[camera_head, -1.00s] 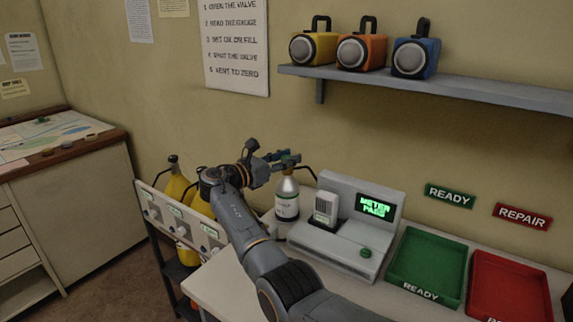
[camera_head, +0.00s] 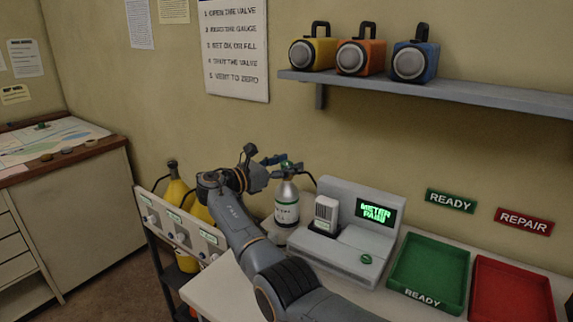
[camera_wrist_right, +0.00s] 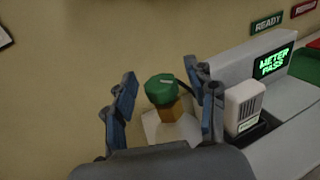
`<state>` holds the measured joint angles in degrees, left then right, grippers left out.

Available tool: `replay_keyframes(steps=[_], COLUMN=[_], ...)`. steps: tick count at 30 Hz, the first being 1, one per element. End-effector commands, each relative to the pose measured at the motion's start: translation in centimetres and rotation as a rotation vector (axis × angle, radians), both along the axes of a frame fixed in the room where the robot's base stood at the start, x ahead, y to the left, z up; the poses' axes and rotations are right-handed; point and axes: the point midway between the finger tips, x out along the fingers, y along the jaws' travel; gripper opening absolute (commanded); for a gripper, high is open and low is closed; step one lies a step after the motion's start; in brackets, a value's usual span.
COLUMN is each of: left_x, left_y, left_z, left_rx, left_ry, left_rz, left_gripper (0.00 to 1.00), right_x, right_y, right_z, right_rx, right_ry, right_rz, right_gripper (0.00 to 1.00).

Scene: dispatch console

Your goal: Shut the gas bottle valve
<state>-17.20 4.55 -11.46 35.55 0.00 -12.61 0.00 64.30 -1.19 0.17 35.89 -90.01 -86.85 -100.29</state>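The gas bottle (camera_head: 287,205) is white-grey with a label and stands upright on the bench, left of the grey meter console. Its green valve knob (camera_wrist_right: 161,88) sits on a brass stem in the right wrist view, with a pale mark on its top. My right gripper (camera_head: 276,162) is at the bottle's top. In the right wrist view its two blue-grey fingers (camera_wrist_right: 168,100) are spread on either side of the knob, with a visible gap to each side. My left gripper is not in view.
The meter console (camera_head: 340,240) shows METER PASS, with a small white meter (camera_head: 326,213) in its dock. A green READY tray (camera_head: 428,270) and a red REPAIR tray (camera_head: 510,290) lie to the right. A rack of yellow cylinders (camera_head: 176,188) stands at left.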

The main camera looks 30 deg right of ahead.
Motion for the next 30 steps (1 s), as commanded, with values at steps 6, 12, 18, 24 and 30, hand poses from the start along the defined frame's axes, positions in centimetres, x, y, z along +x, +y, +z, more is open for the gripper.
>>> replay_keyframes(steps=[6, 12, 18, 24, 30], left_x=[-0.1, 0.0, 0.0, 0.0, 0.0], left_y=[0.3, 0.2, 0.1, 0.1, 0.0], left_z=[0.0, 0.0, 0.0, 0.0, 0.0], left_rx=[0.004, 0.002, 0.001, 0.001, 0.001], left_ry=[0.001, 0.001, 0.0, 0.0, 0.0], left_rz=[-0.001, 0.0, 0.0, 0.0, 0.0], left_gripper=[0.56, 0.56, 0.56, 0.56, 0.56], right_x=[0.0, -0.1, -0.4, -0.7, -0.8], right_y=[0.3, 3.2, 7.6, 10.8, 11.9], right_z=[0.1, 0.1, 0.1, 0.0, 0.0], right_rx=[-0.001, -0.001, 0.0, 0.001, 0.0], right_ry=[-0.001, -0.001, 0.0, 0.0, 0.0], right_rz=[0.002, 0.005, 0.004, 0.002, 0.0], right_gripper=[0.56, 0.56, 0.56, 0.56, 0.56])
